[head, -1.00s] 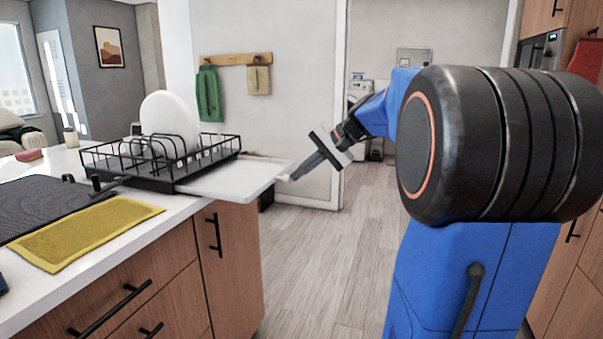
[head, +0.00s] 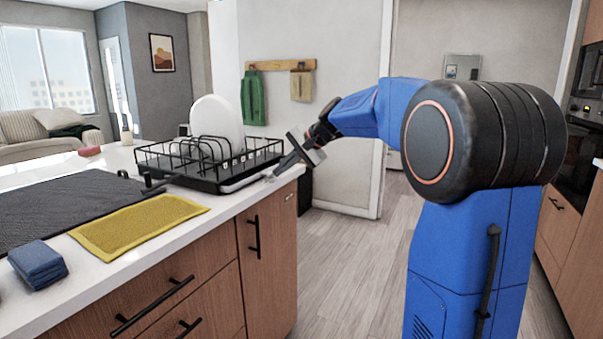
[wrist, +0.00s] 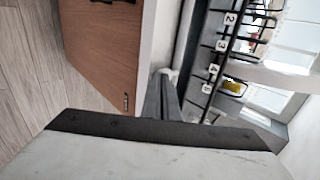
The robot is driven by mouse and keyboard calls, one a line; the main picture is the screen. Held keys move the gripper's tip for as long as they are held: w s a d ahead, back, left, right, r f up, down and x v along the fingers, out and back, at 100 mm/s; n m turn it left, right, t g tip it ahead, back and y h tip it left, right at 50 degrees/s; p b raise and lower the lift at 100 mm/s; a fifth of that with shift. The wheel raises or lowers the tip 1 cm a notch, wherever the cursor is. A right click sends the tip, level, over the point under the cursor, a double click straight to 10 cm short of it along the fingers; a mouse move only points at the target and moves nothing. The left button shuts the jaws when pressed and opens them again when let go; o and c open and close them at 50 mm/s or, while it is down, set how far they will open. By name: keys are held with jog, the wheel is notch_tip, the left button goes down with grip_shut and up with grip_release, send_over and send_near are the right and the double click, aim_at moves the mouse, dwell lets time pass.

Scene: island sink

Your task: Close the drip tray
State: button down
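The drip tray (head: 243,180) sits under the black dish rack (head: 180,172) on the island counter. Only a narrow pale strip of it shows along the rack's right side. My gripper (head: 272,176) reaches in from the right, with its fingertips low at the tray's outer edge; they look in contact, but I cannot be sure. In the wrist view, the fingers (wrist: 165,78) are together and empty, with the tip against the tray's light edge (wrist: 183,42) beside the rack. Most of the tray is hidden beneath the rack.
A white plate (head: 217,122) stands in the rack. A black mat (head: 70,212), a yellow cloth (head: 140,224) and a folded blue cloth (head: 38,264) lie on the counter (head: 85,285).

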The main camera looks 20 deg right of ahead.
aim_at(264, 172)
jog(key=shift+w+a, duration=0.7)
jog(key=shift+w, duration=0.15)
jog(key=shift+w+a, duration=0.65)
jog(key=shift+w, duration=0.2)
jog(key=shift+r, duration=0.15)
jog(key=v, duration=1.7)
jog(key=shift+s+d, duration=0.15)
jog(key=shift+s, duration=0.1)
jog(key=s+a+f+n+g+h, duration=0.15)
jog(key=s+a+f, duration=0.25)
jog(key=s+f, duration=0.5)
jog(key=s+a+f+n+g+h, duration=0.1)
jog(key=s+a+f+n+h, duration=0.3)
jog(key=s, duration=0.8)
jog(key=s+f+n, duration=0.5)
jog(key=s+f, duration=1.3)
jog(key=shift+s+a+f, duration=0.15)
jog(key=shift+a+f, duration=0.15)
jog(key=shift+f, duration=0.1)
